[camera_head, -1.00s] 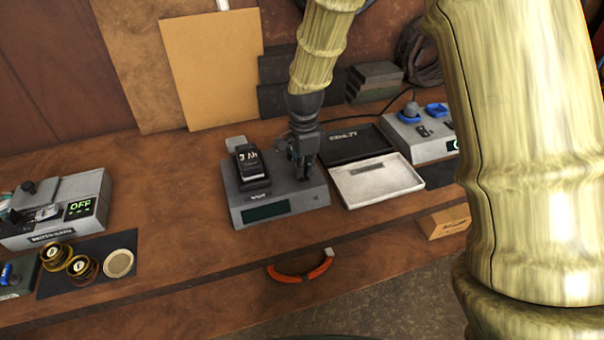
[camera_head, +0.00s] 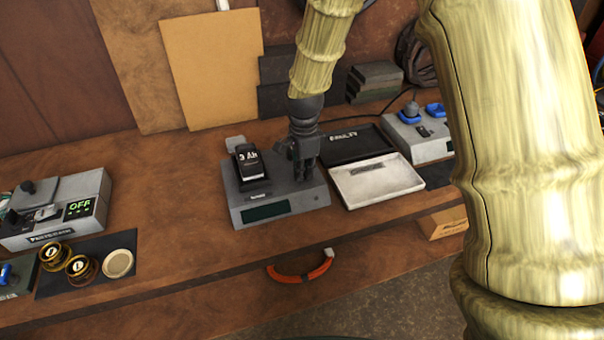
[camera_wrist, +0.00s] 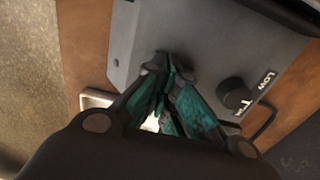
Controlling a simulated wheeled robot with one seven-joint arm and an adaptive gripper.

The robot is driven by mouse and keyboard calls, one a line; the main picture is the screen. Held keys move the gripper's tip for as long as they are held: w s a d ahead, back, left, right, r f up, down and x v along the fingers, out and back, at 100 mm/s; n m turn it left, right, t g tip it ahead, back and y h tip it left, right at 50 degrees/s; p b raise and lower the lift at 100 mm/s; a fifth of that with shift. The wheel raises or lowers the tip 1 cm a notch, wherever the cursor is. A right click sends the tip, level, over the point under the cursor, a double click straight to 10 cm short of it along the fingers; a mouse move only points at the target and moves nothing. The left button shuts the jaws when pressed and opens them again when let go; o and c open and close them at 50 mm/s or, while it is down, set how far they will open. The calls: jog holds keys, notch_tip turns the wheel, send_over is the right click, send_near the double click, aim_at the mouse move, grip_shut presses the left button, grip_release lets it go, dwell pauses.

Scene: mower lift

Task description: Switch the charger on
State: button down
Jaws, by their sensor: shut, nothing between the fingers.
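The charger is a grey box (camera_head: 282,207) in the middle of the bench, with a black 3 Ah battery (camera_head: 250,166) seated on its left part. Its front display (camera_head: 265,212) is dark. My gripper (camera_head: 304,178) is shut and empty, pointing down over the right part of the charger's top. In the wrist view, the closed teal fingertips (camera_wrist: 165,68) are close to the charger's grey top (camera_wrist: 215,45); I cannot tell whether they touch. A black knob (camera_wrist: 233,95) marked LOW is beside the fingers. No switch shows clearly; the fingers hide part of the top.
A pale tray (camera_head: 378,196) and a black tray (camera_head: 335,149) lie right of the charger. A grey device with blue parts (camera_head: 420,135) stands farther right. At left is a grey device (camera_head: 85,215) showing OFF. Bare bench (camera_head: 165,185) lies between it and the charger.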

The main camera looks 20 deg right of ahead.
jog(key=shift+r+p, duration=3.05)
jog(key=shift+r, duration=0.45)
